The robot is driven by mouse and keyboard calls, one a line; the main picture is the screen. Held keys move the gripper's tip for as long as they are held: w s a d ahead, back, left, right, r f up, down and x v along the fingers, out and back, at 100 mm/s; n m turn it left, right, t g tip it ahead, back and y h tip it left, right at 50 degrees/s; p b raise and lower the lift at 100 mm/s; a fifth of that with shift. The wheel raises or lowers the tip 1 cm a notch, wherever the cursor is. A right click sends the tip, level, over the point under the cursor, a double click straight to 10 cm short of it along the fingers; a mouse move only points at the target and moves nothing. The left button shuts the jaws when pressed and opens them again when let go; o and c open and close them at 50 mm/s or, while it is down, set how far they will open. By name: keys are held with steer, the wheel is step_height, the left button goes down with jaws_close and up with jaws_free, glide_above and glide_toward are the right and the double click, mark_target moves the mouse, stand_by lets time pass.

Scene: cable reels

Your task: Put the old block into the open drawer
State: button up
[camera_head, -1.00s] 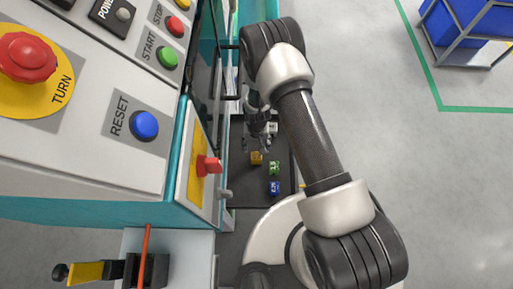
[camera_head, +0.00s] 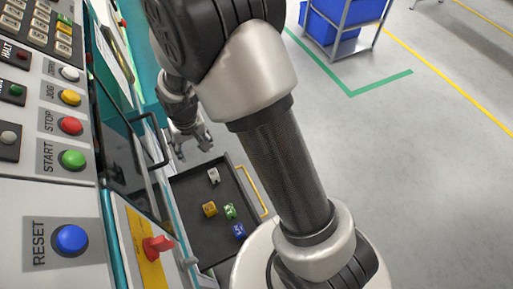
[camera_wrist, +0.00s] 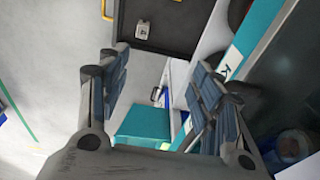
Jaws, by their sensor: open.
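The open drawer (camera_head: 222,252) is a dark tray with a yellow handle (camera_head: 251,191), pulled out beside the machine. In it lie a whitish block (camera_head: 214,175), a yellow-orange block (camera_head: 209,209), a green block (camera_head: 229,211) and a blue block (camera_head: 239,231). I cannot tell by looks which is called old. My gripper (camera_head: 192,142) is open and empty, above and beyond the drawer's far edge. In the wrist view my gripper (camera_wrist: 160,66) has its fingers wide apart, and the whitish block (camera_wrist: 142,30) lies in the drawer (camera_wrist: 187,28) beyond them.
The machine's control panel, with a blue reset button (camera_head: 70,240) and a red knob (camera_head: 158,245), stands left of the drawer. A dark door handle (camera_head: 153,140) is close to my gripper. A rack with blue bins (camera_head: 335,22) stands far off; the floor to the right is clear.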

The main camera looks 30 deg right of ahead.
steer(key=s+d+r+t, duration=0.1)
steer(key=s+d+r, duration=0.2)
steer(key=s+r, duration=0.6)
steer(key=s+d+r+t, duration=0.1)
steer(key=s+d+r, duration=0.35)
steer(key=r, duration=0.85)
steer(key=s+d+r+t, duration=0.1)
steer(key=s+r, duration=0.1)
steer(key=s, duration=0.8)
steer(key=shift+s+d+r, duration=0.15)
steer(key=shift+c, duration=0.5)
